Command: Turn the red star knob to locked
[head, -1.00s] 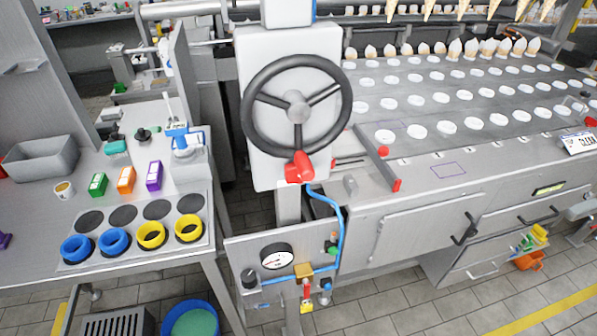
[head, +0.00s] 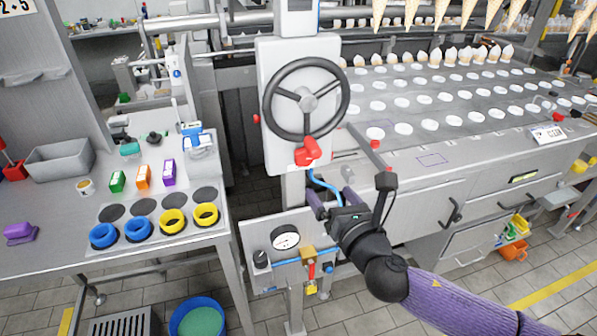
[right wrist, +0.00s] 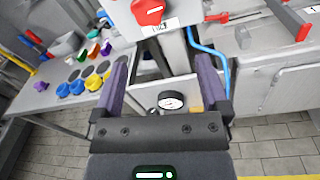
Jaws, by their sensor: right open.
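The red star knob (head: 308,152) sits on the front of the white panel (head: 268,140), just below the black handwheel (head: 305,98). In the right wrist view the red knob (right wrist: 148,11) is at the top edge, partly cut off, with a small white label (right wrist: 165,26) below it. The label's text is too small to read with certainty. My right gripper (head: 328,203) is below the knob and apart from it, with its fingers pointing up. In the right wrist view its two purple fingers (right wrist: 160,80) are spread with nothing between them. My left gripper is not in view.
A blue hose (head: 325,185) runs down from near the knob to a lower panel with a pressure gauge (head: 285,238). A bar with a red end (head: 384,180) juts out at the right. A workbench (head: 60,250) with coloured rings stands at the left.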

